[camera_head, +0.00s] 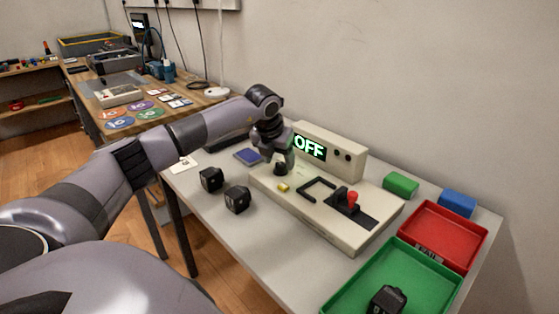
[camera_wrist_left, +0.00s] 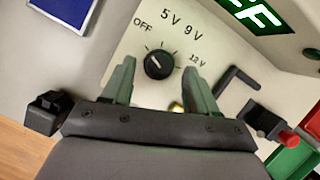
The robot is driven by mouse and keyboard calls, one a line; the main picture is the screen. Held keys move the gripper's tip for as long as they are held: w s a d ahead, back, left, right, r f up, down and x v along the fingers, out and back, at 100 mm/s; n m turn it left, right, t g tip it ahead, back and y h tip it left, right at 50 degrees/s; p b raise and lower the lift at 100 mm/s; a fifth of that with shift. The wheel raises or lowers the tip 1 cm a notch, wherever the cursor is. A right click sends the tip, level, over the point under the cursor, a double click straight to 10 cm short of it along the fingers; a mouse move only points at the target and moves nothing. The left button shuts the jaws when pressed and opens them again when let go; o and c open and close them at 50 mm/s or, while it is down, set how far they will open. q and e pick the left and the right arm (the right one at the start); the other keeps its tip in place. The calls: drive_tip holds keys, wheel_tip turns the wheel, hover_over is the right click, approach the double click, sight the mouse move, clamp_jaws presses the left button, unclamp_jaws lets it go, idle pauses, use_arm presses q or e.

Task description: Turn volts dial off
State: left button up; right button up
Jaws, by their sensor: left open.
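The volts dial (camera_wrist_left: 158,66) is a round black knob on the cream panel of the power unit (camera_head: 330,225). In the left wrist view, marks for OFF, 5V, 9V and 12V surround it. A small light mark on the knob appears to point up-left, toward OFF. The unit's display (camera_head: 310,148) reads OFF in green. My left gripper (camera_head: 281,168) is open over the dial's end of the unit. In the left wrist view its fingers (camera_wrist_left: 160,72) stand on either side of the knob, with visible gaps. The head view mostly hides the dial behind the gripper. My right gripper is not in view.
The unit also carries a yellow button (camera_head: 283,188) and a red-knobbed lever (camera_head: 352,199). Black blocks (camera_head: 237,198) lie at left. Green (camera_head: 401,185) and blue (camera_head: 458,203) blocks, a red tray (camera_head: 476,243) and a green tray (camera_head: 345,294) are at right.

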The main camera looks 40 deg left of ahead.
use_arm(q)
drive_tip(key=v, duration=0.6)
drive_tip(key=shift+f, duration=0.15)
idle(0.3)
